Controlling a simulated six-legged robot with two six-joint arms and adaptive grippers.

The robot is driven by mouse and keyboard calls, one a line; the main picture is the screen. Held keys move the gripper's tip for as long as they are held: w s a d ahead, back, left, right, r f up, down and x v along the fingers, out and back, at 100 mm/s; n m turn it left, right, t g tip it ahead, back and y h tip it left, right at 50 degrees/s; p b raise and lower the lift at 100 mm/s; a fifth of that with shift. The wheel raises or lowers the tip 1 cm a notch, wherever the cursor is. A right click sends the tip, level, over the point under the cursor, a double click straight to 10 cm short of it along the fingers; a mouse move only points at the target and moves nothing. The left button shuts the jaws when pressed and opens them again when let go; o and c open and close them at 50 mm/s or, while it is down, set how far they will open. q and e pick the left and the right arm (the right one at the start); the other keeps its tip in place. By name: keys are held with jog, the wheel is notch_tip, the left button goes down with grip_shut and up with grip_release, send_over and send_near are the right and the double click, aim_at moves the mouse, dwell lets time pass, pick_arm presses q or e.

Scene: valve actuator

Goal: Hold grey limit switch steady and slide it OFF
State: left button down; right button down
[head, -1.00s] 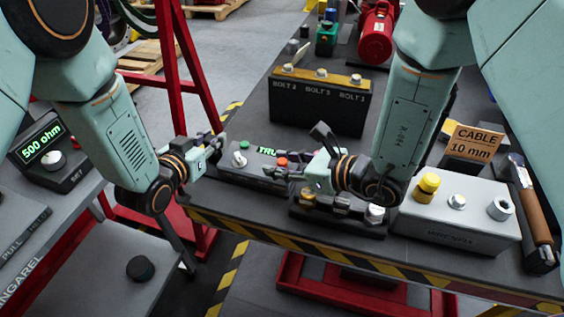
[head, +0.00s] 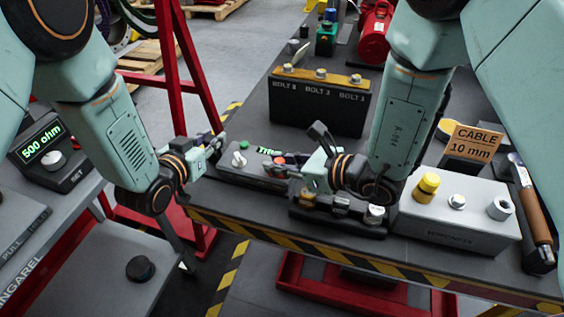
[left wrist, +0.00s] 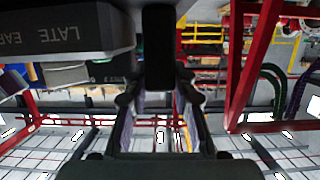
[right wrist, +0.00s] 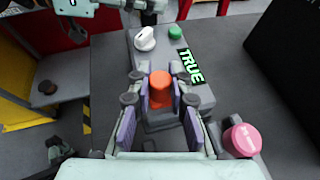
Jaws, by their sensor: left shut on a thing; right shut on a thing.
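The grey limit switch (head: 240,172) is a low box on the table, with a white knob (right wrist: 145,38), a green button (right wrist: 175,32) and a display reading TRUE (right wrist: 188,66). An orange-red knob (right wrist: 160,88) stands on it. My right gripper (right wrist: 160,110) has its fingers on both sides of this knob and is shut on it. My left gripper (head: 218,145) is at the box's left end. In the left wrist view its fingers (left wrist: 160,85) close about a dark bar (left wrist: 160,45), seemingly part of the switch; the exact contact is unclear.
A pink knob (right wrist: 243,139) is beside my right gripper. A black bolt block (head: 318,105) stands behind the switch. A light grey box (head: 455,225) with a yellow knob is to the right. The striped table edge (head: 300,243) is in front; bare tabletop lies between switch and bolt block.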

pick_arm(q)
jog(key=shift+s+f, duration=0.2)
jog(key=shift+f, duration=0.1)
pick_arm(e)
jog(key=shift+w+a, duration=0.25)
jog(key=shift+a, duration=0.4)
jog(key=shift+w+a, duration=0.25)
jog(key=shift+a, duration=0.35)
pick_arm(q)
jog(key=shift+d, duration=0.15)
pick_arm(e)
jog(key=shift+w+a, duration=0.1)
jog(key=c, duration=1.2)
grip_release()
pick_arm(q)
jog(key=shift+w+r, duration=0.1)
pick_arm(e)
jog(key=v, duration=1.2)
jog(key=shift+r, duration=0.15)
